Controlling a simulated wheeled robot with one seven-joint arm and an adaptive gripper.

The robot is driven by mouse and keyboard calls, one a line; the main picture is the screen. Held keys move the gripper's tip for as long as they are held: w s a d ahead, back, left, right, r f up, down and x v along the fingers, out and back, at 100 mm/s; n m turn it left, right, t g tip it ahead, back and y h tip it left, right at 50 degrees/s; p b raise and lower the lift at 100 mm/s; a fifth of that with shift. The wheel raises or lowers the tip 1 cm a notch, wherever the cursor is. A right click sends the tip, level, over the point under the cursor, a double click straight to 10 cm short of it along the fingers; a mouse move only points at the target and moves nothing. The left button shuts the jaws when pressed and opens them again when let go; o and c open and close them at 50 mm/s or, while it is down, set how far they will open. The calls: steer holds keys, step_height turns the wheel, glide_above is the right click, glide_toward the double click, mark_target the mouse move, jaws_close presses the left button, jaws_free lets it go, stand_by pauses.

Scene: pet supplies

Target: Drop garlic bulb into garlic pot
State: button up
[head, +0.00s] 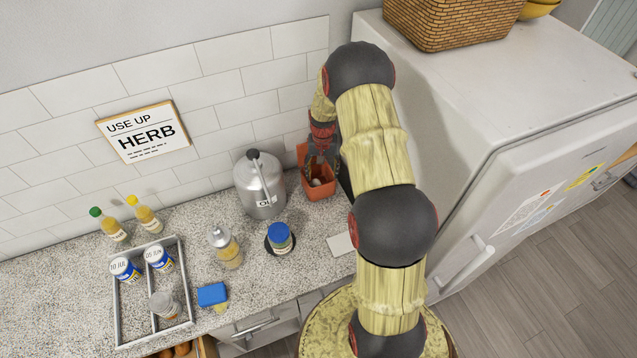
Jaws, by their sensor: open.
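An orange-brown square pot (325,193), which looks like the garlic pot, stands on the counter at the back right, against the tiled wall and left of the fridge. My gripper (321,160) is over its mouth, pointing down, open and close above the contents. A small pale, rounded thing (316,182) shows inside the pot below the fingers; it may be the garlic bulb, but it is too small to be sure. My arm hides the pot's right side and part of the wall behind it.
A metal canister (259,184) stands just left of the pot. The white fridge (450,110) bounds the right.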

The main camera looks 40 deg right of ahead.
step_height(320, 180, up, 12)
stand_by(0.5)
stand_by(0.4)
steer(key=s+a+r+n+t+b, duration=0.2)
steer(key=s+a+r+n+b, duration=0.1)
steer(key=s+a+b, duration=0.6)
steer(key=s+a+r+n+t+b, duration=0.3)
steer(key=s+a+b, duration=0.7)
steer(key=s+a, duration=0.7)
steer(key=shift+s+a+r+n+t, duration=0.15)
steer(key=shift+a+r+n+t, duration=0.25)
steer(key=shift+r+n, duration=0.4)
steer(key=shift+f, duration=0.1)
steer(key=shift+c, duration=0.3)
